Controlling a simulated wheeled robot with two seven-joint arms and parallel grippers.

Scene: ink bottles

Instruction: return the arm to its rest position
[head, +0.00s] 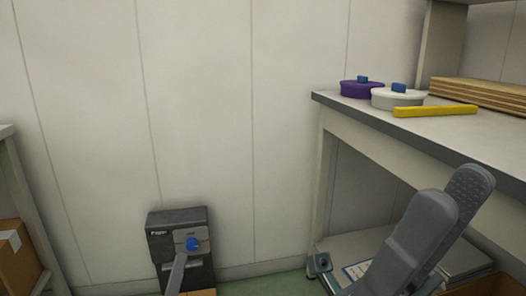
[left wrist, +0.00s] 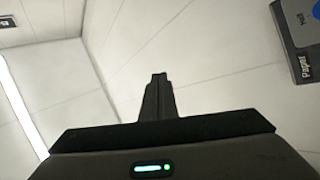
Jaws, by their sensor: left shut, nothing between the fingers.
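My left gripper (head: 178,268) shows in the head view as a narrow grey tip in front of the lower part of a black box. In the left wrist view its fingers (left wrist: 158,85) are together and empty, pointing towards the pale wall. My right gripper (head: 454,194) is at the lower right of the head view, in front of the workbench. Its two grey fingers stand apart, one partly hiding the other, and nothing shows between them. Both arms are mostly out of view.
A black box (head: 175,219) with a blue knob (head: 192,244) stands against the wall; it also shows in the left wrist view (left wrist: 290,40). The workbench (head: 375,146) holds a purple pot (head: 361,91), a white pot (head: 392,102), a yellow bar (head: 435,111) and boards (head: 480,91).

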